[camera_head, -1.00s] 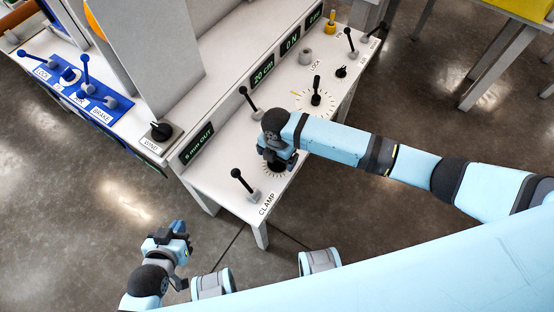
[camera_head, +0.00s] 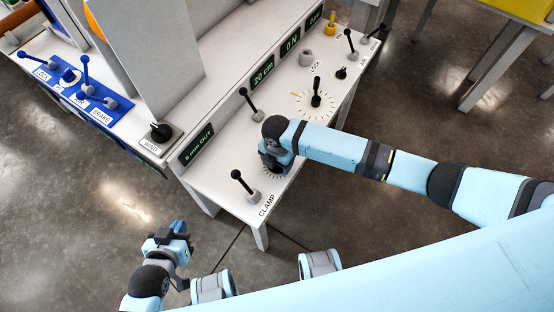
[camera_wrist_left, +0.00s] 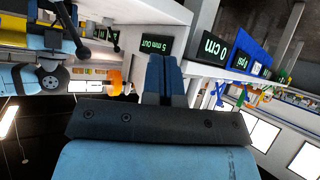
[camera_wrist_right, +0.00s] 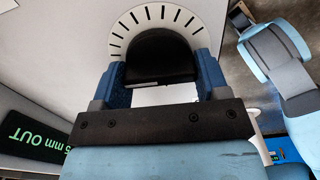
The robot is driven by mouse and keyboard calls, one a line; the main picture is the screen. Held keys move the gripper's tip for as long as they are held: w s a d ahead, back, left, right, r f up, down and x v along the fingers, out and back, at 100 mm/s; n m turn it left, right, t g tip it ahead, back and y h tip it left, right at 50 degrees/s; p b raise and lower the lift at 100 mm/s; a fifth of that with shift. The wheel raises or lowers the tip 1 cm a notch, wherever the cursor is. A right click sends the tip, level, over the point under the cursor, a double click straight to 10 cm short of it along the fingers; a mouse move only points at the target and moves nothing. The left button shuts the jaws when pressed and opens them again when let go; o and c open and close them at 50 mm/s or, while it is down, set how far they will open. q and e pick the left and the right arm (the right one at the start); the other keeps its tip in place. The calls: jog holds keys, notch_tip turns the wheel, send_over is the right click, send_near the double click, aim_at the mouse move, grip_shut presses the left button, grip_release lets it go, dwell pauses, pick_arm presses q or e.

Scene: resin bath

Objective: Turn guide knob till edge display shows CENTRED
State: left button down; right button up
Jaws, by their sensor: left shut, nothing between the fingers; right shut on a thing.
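The guide knob is a black round knob (camera_wrist_right: 158,58) on a white dial with black tick marks. My right gripper (camera_wrist_right: 160,72) has its blue fingers on both sides of it, shut on it. In the head view my right gripper (camera_head: 275,164) hides most of the knob, and a few dial ticks show beside it. The edge display (camera_head: 197,145) has green text on black. It also shows in the right wrist view (camera_wrist_right: 35,146), upside down, and appears to read 5 mm OUT. My left gripper (camera_head: 180,236) is shut and empty, away from the panel's front edge.
A larger dial (camera_head: 316,97) with a black pointer is farther right. A black WIND knob (camera_head: 161,131) is at left. Open floor lies in front.

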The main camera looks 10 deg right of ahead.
jog(key=shift+r+m+p, duration=0.35)
jog(key=shift+m+p, duration=0.95)
jog(key=shift+p, duration=0.65)
jog(key=m+p, duration=0.3)
jog(key=p, duration=0.1)
jog(key=shift+a+m, duration=0.1)
jog(key=shift+m, duration=0.3)
jog(key=shift+w+f+m+p, duration=0.1)
jog(key=shift+m+p, duration=0.6)
jog(key=shift+m, duration=0.1)
jog(key=m+p, duration=0.3)
jog(key=m, duration=0.1)
jog(key=shift+w+f, duration=0.1)
jog(key=shift+m+p, duration=0.4)
jog(key=shift+m, duration=0.5)
pick_arm(q)
notch_tip(320, 180, up, 12)
jog(key=m, duration=0.1)
jog(key=shift+s+a+f+t, duration=0.25)
jog(key=shift+s+a+t, duration=0.1)
jog(key=shift+a, duration=0.1)
pick_arm(e)
jog(key=shift+f, duration=0.1)
jog(key=shift+m, duration=0.4)
